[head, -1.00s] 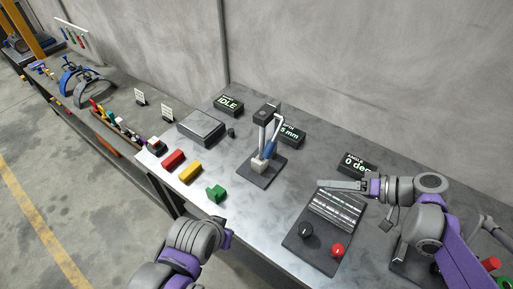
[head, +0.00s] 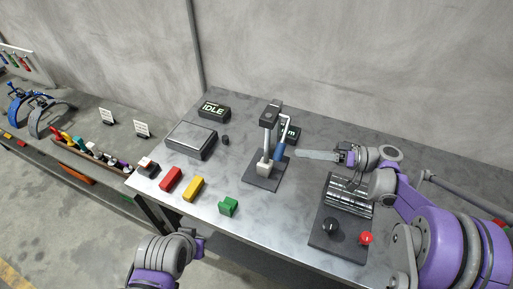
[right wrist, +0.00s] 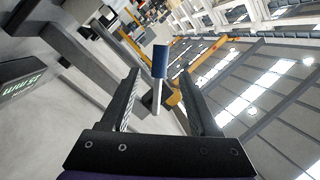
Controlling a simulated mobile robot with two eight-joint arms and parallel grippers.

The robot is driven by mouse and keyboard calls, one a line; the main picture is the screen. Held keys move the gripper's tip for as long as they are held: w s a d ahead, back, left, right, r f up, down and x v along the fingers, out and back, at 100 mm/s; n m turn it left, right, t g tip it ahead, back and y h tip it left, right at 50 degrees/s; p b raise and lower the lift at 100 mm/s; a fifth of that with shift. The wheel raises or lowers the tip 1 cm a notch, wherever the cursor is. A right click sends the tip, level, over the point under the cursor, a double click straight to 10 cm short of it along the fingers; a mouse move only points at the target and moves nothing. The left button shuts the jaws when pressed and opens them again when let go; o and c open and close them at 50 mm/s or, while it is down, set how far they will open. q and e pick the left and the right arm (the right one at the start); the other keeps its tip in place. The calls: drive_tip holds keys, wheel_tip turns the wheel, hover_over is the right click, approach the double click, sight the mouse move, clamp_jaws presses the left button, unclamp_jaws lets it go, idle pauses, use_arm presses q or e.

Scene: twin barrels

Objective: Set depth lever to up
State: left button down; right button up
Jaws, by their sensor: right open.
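The depth lever has a blue handle (head: 279,152) on a pale bent rod, at the right side of a small press (head: 268,120) on a dark base plate. The handle hangs down beside the press column. My right gripper (head: 298,153) is open and just right of the handle, with a small gap in the head view. In the right wrist view the blue handle (right wrist: 160,61) shows between the two open fingers (right wrist: 160,75), near their tips and untouched. Only links of my left arm show at the bottom of the head view.
A display (head: 290,133) behind the press is partly hidden. Right of it, a dark panel (head: 325,245) carries a metal roller, a black knob (head: 330,226) and a red knob (head: 366,238). Red, yellow and green blocks (head: 229,206) line the front left. An IDLE display (head: 214,110) stands behind.

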drive_tip(key=a+p, duration=0.1)
drive_tip(key=a, duration=0.9)
drive_tip(key=shift+w+a, duration=0.2)
drive_tip(key=shift+a, duration=0.1)
clamp_jaws()
idle(1.0)
